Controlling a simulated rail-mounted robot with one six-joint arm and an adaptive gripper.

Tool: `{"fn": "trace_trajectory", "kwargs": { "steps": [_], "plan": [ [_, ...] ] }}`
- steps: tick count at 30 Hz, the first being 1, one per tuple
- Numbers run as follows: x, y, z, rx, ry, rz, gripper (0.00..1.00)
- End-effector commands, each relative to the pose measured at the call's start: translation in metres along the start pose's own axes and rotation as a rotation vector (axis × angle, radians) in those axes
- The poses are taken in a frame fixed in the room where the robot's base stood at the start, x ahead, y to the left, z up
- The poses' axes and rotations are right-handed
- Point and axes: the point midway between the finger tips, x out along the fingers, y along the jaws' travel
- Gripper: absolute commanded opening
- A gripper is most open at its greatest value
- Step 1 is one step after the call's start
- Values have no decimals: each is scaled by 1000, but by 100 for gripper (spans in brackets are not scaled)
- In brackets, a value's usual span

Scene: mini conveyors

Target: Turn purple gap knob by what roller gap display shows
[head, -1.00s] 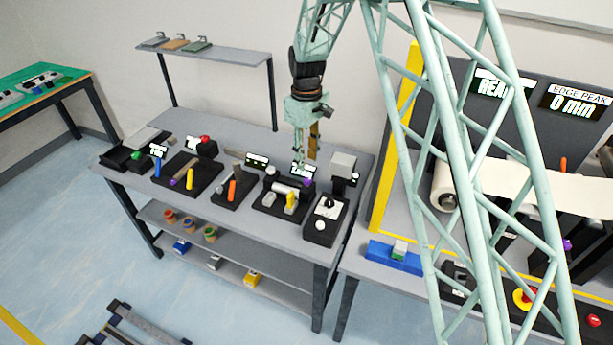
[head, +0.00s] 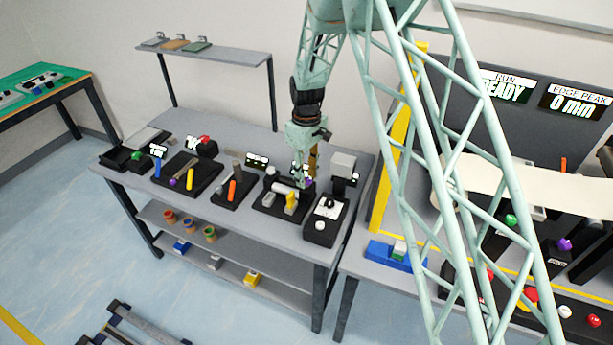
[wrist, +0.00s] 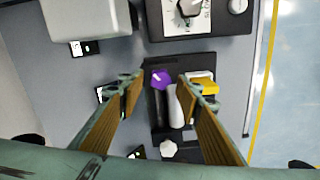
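The purple gap knob (wrist: 160,79) is a small purple knob with a white mark, at one end of a black roller unit (wrist: 182,58) in the wrist view. In the head view the knob (head: 310,182) is partly covered by my gripper. My gripper (wrist: 157,88) is open and empty. Its two tan-padded fingers stand apart, with the knob between them in the picture; I cannot tell the height gap. A small display (head: 296,168) behind the roller unit is mostly hidden by my gripper, and its reading cannot be made out.
A yellow block (wrist: 203,84) and a pale roller (wrist: 175,106) lie close beside the knob. A grey box-headed device (wrist: 86,16) and a black box with a dial (wrist: 188,10) stand nearby. Other black units with coloured levers, such as the orange one (head: 232,189), fill the bench to the left.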

Motion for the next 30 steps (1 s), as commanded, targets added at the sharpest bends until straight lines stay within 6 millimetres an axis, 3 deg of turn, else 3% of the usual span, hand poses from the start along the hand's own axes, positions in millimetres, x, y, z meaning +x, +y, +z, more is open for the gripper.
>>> {"fn": "trace_trajectory", "kwargs": {
  "steps": [5, 12, 30],
  "plan": [
    [0, 0, 0, 0, 0, 0, 30],
    [0, 0, 0, 0, 0, 0, 8],
    [1, 1, 0, 108, 0, 0, 8]
  ]
}}
